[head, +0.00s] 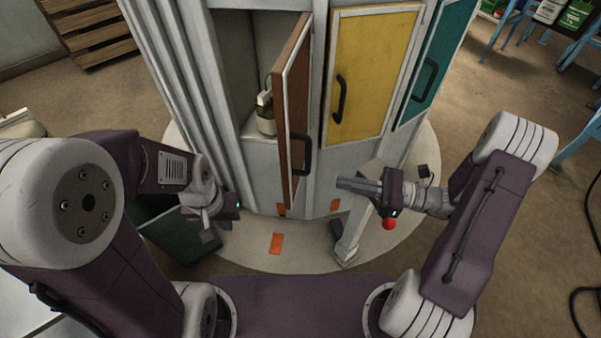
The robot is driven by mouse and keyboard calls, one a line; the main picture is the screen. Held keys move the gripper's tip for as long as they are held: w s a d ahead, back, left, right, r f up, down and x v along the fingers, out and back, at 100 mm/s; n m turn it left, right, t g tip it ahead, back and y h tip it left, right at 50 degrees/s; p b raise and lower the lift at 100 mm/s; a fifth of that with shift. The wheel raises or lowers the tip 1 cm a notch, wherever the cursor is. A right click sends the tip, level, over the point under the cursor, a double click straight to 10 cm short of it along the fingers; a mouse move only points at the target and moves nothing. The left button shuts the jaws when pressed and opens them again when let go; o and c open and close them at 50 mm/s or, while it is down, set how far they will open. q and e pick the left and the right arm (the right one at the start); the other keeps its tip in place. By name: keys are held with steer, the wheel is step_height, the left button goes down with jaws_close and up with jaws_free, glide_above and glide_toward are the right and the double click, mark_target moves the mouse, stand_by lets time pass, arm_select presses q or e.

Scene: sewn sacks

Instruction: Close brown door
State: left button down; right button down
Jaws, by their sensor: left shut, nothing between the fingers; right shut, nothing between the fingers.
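The brown door (296,85) stands open on a tall grey cabinet, swung out toward me and seen nearly edge-on. Its dark handle (301,155) is on the right-hand face near the lower part. The open compartment (235,75) to the left of the door holds a small bottle-like item (266,112). My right gripper (343,184) is shut and empty, to the right of the brown door's lower end and apart from it, pointing left. My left gripper (210,233) is shut and empty, low and left of the door, near the cabinet's base.
A yellow door (369,65) and a teal door (430,70), both closed, are to the right. A light post (352,225) stands below my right gripper, near a red ball (389,224). A green bin (180,238) is behind my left gripper. Wooden pallets (92,35) lie at the back left.

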mark_target(288, 173)
steer(key=x, duration=1.1)
steer(key=shift+a+r, duration=0.1)
steer(key=shift+a, duration=0.3)
